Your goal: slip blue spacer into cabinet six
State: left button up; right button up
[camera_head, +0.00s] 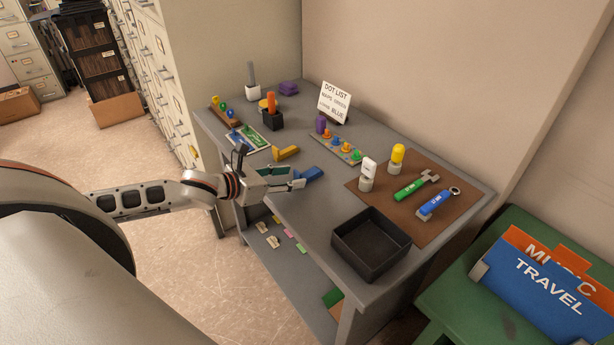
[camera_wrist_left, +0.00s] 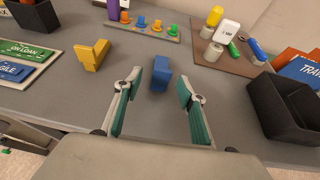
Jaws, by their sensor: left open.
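The blue spacer (camera_head: 312,174), a small block, lies on the grey desk. In the left wrist view the blue spacer (camera_wrist_left: 161,72) shows between the two fingertips, close in front of them. My left gripper (camera_head: 297,179) reaches over the desk's near edge and is open and empty, with its teal-padded fingers on either side of the spacer's line. Tall beige filing cabinets (camera_head: 155,50) stand at the back left. I cannot read their numbers, so I cannot tell which one is cabinet six. My right gripper is not in view.
A yellow block (camera_head: 286,153) lies behind the spacer. A black tray (camera_head: 371,243) stands at the desk's front right. Open floor (camera_head: 190,255) lies left of the desk.

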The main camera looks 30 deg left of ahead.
aim_at(296, 177)
pick_arm(q)
jog(key=shift+x, duration=1.9)
jog(key=shift+s+d+f, duration=0.1)
jog(key=shift+s+f, duration=0.05)
jog(key=shift+f, duration=0.05)
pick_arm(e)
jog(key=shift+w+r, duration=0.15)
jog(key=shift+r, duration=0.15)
pick_arm(q)
jog(key=c, duration=1)
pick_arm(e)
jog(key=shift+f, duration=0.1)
pick_arm(q)
notch_tip(296, 177, up, 20)
jog(key=p, duration=0.2)
jog(key=shift+p, duration=0.3)
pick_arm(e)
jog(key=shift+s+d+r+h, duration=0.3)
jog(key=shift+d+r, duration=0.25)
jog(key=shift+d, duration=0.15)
